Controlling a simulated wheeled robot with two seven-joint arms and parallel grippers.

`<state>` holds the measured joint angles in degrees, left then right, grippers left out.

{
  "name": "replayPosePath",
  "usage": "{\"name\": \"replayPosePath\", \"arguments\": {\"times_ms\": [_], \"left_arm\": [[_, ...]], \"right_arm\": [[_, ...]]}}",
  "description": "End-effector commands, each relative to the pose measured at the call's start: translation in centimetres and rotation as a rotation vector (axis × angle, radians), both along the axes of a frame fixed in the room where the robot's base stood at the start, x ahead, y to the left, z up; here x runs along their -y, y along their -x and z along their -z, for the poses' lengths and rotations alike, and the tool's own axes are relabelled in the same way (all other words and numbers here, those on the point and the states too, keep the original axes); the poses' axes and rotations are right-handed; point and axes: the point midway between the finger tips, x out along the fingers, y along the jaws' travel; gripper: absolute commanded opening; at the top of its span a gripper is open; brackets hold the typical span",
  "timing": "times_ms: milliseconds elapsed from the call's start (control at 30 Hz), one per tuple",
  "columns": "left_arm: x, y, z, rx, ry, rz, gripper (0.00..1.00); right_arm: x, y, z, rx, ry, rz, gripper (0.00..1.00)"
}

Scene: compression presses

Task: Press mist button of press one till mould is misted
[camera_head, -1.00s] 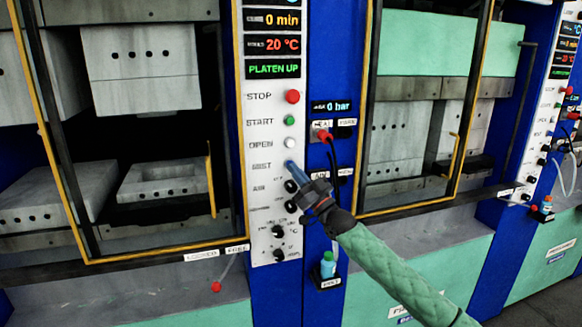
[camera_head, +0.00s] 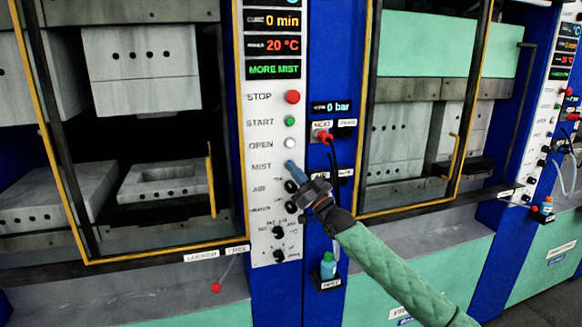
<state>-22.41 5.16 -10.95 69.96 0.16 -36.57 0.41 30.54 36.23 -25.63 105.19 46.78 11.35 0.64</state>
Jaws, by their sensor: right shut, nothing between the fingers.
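The white control panel (camera_head: 262,220) of the press stands at the middle, with a red STOP button, a green START button, a white OPEN button and a MIST label (camera_head: 262,167) in a column. My right gripper (camera_head: 291,168) is shut and empty, its blue fingertips at the spot beside the MIST label. The mist button is hidden behind the fingertips. The display (camera_head: 274,69) reads MORE MIST. The lower mould (camera_head: 163,181), with a square cavity, sits in the open press at the left, below the raised upper mould (camera_head: 141,68). My left gripper is not in view.
A yellow-edged guard frame (camera_head: 60,160) with a yellow handle (camera_head: 210,180) stands in front of the moulds. A second press (camera_head: 440,45) stands at the right.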

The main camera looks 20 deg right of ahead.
Motion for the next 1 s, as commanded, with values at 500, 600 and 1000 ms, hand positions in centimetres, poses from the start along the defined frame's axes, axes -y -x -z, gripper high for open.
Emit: {"name": "replayPosePath", "arguments": {"times_ms": [500, 600, 1000], "left_arm": [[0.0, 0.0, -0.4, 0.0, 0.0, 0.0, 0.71], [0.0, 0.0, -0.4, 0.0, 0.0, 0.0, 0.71], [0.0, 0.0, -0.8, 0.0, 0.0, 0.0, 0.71]], "right_arm": [[0.3, 1.6, 0.2, -0.002, 0.0, 0.002, 0.0], [0.3, 1.8, 0.2, -0.001, 0.0, 0.001, 0.0], [0.3, 2.6, 0.2, -0.002, -0.001, 0.0, 0.0]]}}
